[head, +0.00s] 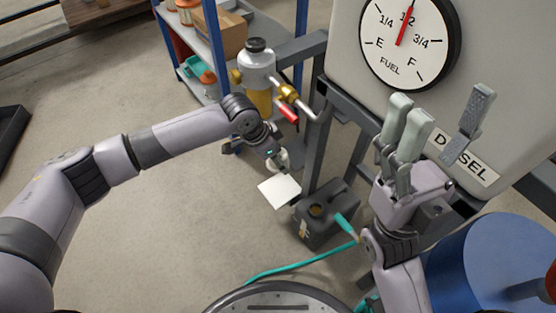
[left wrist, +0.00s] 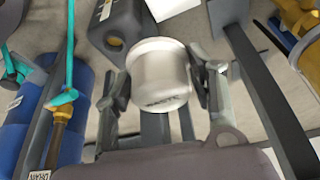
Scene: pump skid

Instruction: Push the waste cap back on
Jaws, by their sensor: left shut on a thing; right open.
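The cup shows partly below the fingers in the head view (head: 279,160). A dark grey can (head: 328,226) stands on the floor, right of and below this gripper. A brownish round opening shows on its top, and the opening also appears on the can in the left wrist view (left wrist: 113,22). I cannot make out a separate waste cap. My right gripper (head: 440,128) is open and empty, fingers up, before the tank.
A white sheet (head: 280,191) lies on the floor beside the can. A filter housing (head: 257,62) with a yellow bowl and red-handled valve (head: 288,112) stands above. The diesel tank (head: 350,45), its frame, a blue drum (head: 480,260) and a teal hose (head: 300,262) bound the right side.

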